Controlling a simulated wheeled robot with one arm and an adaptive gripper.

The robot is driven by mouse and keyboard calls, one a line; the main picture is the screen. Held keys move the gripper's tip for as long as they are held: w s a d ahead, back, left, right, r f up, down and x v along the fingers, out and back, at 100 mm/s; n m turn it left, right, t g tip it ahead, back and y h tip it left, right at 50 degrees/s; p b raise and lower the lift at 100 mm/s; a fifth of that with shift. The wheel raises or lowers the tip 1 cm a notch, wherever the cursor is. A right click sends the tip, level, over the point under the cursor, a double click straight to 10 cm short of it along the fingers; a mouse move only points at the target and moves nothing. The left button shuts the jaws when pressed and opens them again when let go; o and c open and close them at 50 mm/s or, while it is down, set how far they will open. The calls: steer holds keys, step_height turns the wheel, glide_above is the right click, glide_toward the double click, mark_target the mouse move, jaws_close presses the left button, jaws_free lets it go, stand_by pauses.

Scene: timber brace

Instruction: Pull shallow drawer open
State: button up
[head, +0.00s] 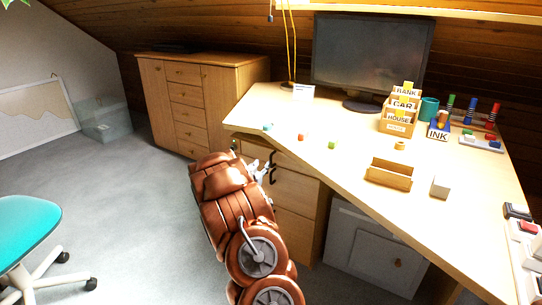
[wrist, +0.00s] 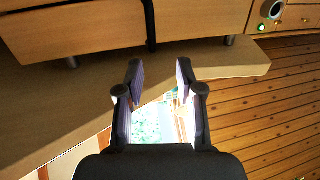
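The shallow drawer (head: 254,152) is the top one of a wooden drawer unit under the left end of the desk. It looks shut, but my arm covers part of its front. A black handle (head: 272,167) stands out from the unit beside my gripper (head: 262,171). In the wrist view my gripper (wrist: 159,74) is open, with nothing between its fingers. A dark upright bar (wrist: 150,25), perhaps a handle, crosses the wooden fronts beyond the fingertips. I cannot tell whether the fingers touch anything.
The desk top (head: 340,165) overhangs the unit and carries a monitor (head: 370,55), letter boxes (head: 398,118), a small wooden tray (head: 389,175) and small blocks. A white cabinet (head: 370,250) stands right of the unit. A teal chair (head: 28,235) is at left. Grey floor between is free.

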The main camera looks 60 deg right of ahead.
mark_target(271, 155)
steer(key=shift+s+b+x, duration=0.15)
steer(key=shift+b+x, duration=0.05)
steer(key=shift+x, duration=1.15)
steer(key=shift+s+b+x, duration=0.2)
steer(key=shift+x, duration=1.2)
steer(key=shift+s+b+x, duration=0.15)
steer(key=shift+b+x, duration=0.05)
steer(key=shift+x, duration=1.15)
steer(key=shift+d, duration=0.15)
steer(key=c, duration=0.7)
jaws_close()
steer(key=shift+w, duration=0.1)
